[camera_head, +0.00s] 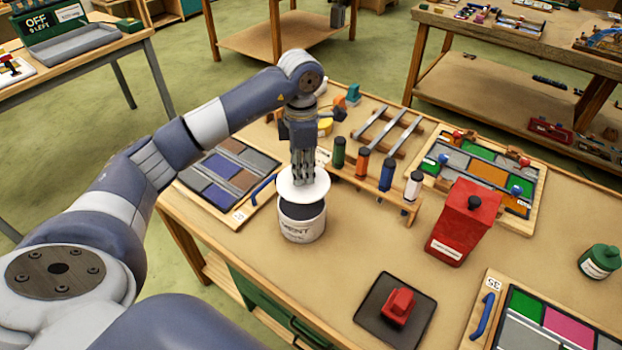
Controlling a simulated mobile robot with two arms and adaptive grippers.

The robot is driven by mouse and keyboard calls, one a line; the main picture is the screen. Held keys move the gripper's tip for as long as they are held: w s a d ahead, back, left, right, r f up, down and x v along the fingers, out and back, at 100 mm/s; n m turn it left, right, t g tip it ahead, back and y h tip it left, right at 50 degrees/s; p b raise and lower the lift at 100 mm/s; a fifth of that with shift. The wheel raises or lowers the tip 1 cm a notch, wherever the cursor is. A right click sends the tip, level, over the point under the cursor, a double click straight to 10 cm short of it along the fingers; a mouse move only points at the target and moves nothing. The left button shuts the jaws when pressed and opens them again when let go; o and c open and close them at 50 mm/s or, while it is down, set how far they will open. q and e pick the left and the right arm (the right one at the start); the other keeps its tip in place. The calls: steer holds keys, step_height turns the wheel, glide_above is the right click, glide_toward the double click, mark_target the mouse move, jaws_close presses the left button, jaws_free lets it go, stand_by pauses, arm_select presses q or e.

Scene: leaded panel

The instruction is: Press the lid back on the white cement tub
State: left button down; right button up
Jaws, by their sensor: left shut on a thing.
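The white cement tub (301,228) stands upright on the workbench, left of the middle, with dark content showing at its mouth. The round white lid (303,191) is above the tub, with a dark gap between lid and rim at the front. My left gripper (303,180) points straight down from above and is shut on the lid; its fingertips meet the lid's top. Whether the lid touches the rim at the back is hidden. My right gripper is not in view.
A rack of colored-handled tools (375,180) stands close right of the tub. A panel tray (228,178) is to the left. The bench front near the tub is clear.

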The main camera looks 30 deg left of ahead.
mark_target(301, 186)
arm_select(q)
steer(key=shift+w+a, duration=0.1)
steer(key=shift+a, duration=0.1)
steer(key=shift+s+f, duration=0.15)
steer(key=shift+s, duration=0.1)
steer(key=shift+s+f+b, duration=0.1)
steer(key=shift+f+b, duration=0.15)
steer(key=shift+b, duration=0.2)
steer(key=shift+f, duration=0.35)
step_height(301, 186, down, 4)
steer(key=b, duration=0.3)
steer(key=shift+f, duration=0.25)
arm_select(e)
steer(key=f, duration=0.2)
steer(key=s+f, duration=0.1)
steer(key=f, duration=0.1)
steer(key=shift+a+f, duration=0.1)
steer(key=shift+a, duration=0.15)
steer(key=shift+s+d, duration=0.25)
arm_select(q)
steer(key=shift+b, duration=0.35)
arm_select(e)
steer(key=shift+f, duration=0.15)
